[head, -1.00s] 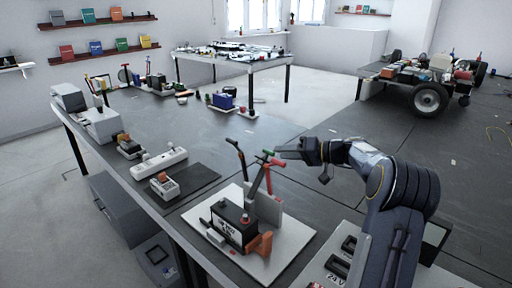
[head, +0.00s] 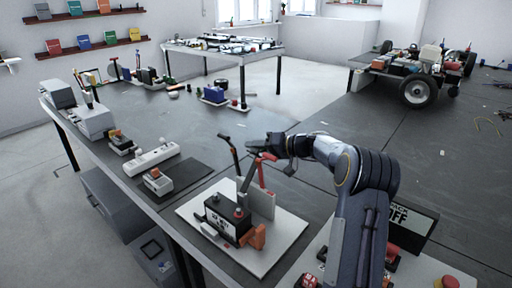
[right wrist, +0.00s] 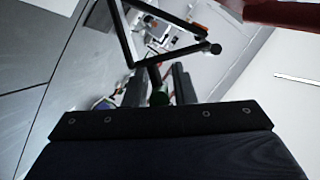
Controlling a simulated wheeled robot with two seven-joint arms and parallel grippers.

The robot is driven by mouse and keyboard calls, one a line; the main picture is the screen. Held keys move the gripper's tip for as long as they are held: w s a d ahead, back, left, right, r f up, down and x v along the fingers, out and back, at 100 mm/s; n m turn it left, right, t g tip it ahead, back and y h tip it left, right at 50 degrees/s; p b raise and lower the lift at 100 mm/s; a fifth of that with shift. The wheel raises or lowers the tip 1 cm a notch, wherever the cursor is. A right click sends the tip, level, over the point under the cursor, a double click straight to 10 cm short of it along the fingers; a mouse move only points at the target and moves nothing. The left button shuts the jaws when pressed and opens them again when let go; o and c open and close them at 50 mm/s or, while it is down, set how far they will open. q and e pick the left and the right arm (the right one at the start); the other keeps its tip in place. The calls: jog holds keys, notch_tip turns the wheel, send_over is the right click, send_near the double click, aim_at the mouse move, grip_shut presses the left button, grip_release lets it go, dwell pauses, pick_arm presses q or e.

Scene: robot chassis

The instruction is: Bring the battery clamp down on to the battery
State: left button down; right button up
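The black battery (head: 224,222) with a white label stands on a white board near the front of the bench. Behind it is the clamp (head: 247,180), whose grey lever leans up and away from the battery. My right gripper (head: 254,147) is at the lever's top. Contact cannot be told. My left gripper is out of view.
A red handle (head: 264,168) and a black-tipped lever (head: 235,154) rise close beside the gripper. The white board (head: 268,256) carries the battery. A white power strip (head: 152,158) lies to the left.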

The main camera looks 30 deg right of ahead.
grip_shut()
jog(key=shift+a+b, duration=0.1)
jog(key=shift+b, duration=0.25)
jog(key=a+b, duration=0.1)
jog(key=b, duration=0.1)
jog(key=a+r+n+b, duration=0.1)
jog(key=b, duration=0.1)
jog(key=s+a+n+h+b, duration=0.1)
jog(key=shift+r+b, duration=0.4)
jog(key=shift+o, duration=1.8)
grip_release()
jog(key=shift+s, duration=0.1)
